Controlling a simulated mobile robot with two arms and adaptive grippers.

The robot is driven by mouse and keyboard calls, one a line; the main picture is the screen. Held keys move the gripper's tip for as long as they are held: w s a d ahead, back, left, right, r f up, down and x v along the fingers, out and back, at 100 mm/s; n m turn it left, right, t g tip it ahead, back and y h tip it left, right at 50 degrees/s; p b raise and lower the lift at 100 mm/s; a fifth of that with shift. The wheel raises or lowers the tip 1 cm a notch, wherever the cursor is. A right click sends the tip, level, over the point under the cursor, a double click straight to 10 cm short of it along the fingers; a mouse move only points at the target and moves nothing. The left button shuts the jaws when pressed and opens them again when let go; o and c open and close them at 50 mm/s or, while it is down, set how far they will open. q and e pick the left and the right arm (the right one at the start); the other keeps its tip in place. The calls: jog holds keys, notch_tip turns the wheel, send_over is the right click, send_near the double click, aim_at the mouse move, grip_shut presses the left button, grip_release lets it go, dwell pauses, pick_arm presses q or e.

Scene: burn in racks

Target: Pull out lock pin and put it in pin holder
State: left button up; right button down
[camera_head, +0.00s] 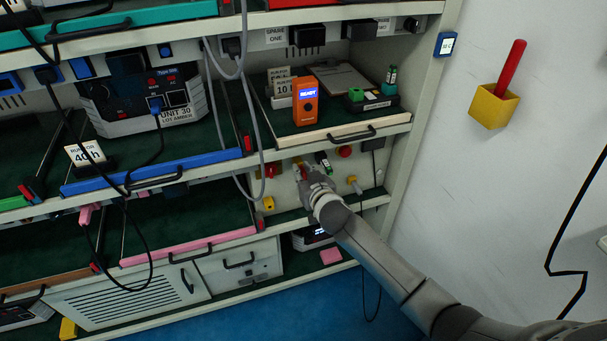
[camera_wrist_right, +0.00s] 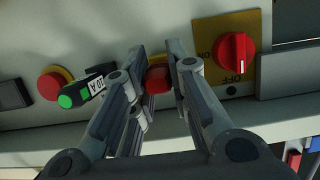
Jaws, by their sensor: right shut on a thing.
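My right gripper (camera_head: 303,174) reaches into the lower right bay, in front of its pale panel. In the right wrist view its two fingers (camera_wrist_right: 159,80) are shut on a small red piece (camera_wrist_right: 157,78), which appears to be the lock pin. The piece is close against the panel; whether it is still seated there cannot be told. The fingers hide much of it. A yellow box (camera_head: 489,107) is fixed to the white wall at right, with a red rod (camera_head: 512,68) standing in it; it may be the pin holder. My left gripper is not in view.
Close beside the fingers are a red rotary switch (camera_wrist_right: 238,50) marked OFF, a green-tipped black part (camera_wrist_right: 80,95) and a red button (camera_wrist_right: 52,83). Above the bay, a shelf (camera_head: 340,133) carries an orange READY device (camera_head: 306,103). A grey cable hangs left of the gripper.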

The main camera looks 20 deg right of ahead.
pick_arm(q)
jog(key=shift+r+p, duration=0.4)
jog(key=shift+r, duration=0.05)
pick_arm(e)
jog(key=shift+s, duration=0.8)
dwell(0.5)
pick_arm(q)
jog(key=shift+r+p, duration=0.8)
pick_arm(e)
jog(key=shift+s+d, duration=0.1)
jog(key=shift+s, duration=1.55)
